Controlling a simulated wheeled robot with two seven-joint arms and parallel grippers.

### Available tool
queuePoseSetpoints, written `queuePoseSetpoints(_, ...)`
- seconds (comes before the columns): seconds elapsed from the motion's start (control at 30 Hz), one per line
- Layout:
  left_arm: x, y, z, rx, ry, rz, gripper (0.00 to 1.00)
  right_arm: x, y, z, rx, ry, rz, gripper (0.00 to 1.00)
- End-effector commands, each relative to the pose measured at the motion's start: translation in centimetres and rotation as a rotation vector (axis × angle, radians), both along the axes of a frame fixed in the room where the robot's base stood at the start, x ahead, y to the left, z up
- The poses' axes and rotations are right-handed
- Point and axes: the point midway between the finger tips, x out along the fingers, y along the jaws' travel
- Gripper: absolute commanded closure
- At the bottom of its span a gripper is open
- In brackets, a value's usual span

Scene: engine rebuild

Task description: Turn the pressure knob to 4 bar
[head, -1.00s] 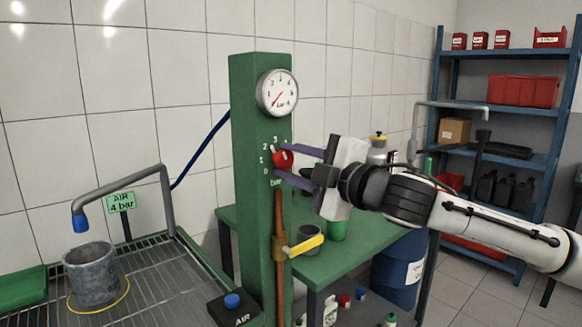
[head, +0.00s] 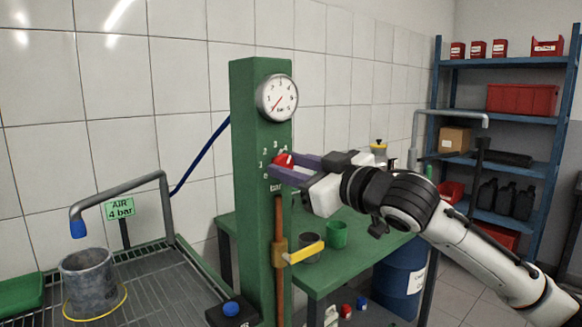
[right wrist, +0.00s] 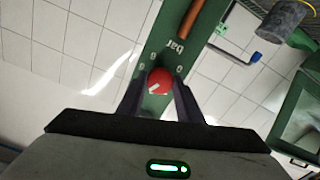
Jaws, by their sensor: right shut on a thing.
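The red pressure knob (head: 284,159) is on the front of the green column (head: 259,130), with a number scale around it. My right gripper (head: 281,166) is shut on the knob, its purple fingers on either side. In the right wrist view the knob (right wrist: 160,80) sits between the fingertips, with a white pointer mark on its face. The fingers cover part of the scale, so I cannot tell which number the pointer is at. The round gauge (head: 277,97) above has a red needle pointing to the lower left, at its low end. My left gripper is not in view.
A yellow lever (head: 304,252) sticks out of the copper pipe below the knob. A green bench (head: 345,262) with cups stands behind. A grey bucket (head: 88,282) and an "AIR 4 bar" sign (head: 119,208) are at left.

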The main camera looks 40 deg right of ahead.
Motion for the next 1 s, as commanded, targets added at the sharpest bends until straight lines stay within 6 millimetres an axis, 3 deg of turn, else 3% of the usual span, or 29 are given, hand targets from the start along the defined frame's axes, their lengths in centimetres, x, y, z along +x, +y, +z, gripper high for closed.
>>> queuePoseSetpoints(0.4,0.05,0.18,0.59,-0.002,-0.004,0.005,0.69,0.01,0.06,-0.05,0.248,0.022,0.001,0.90)
queuePoseSetpoints(1.0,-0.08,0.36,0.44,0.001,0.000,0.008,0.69,0.00,0.01,-0.03,0.305,0.025,0.000,0.90)
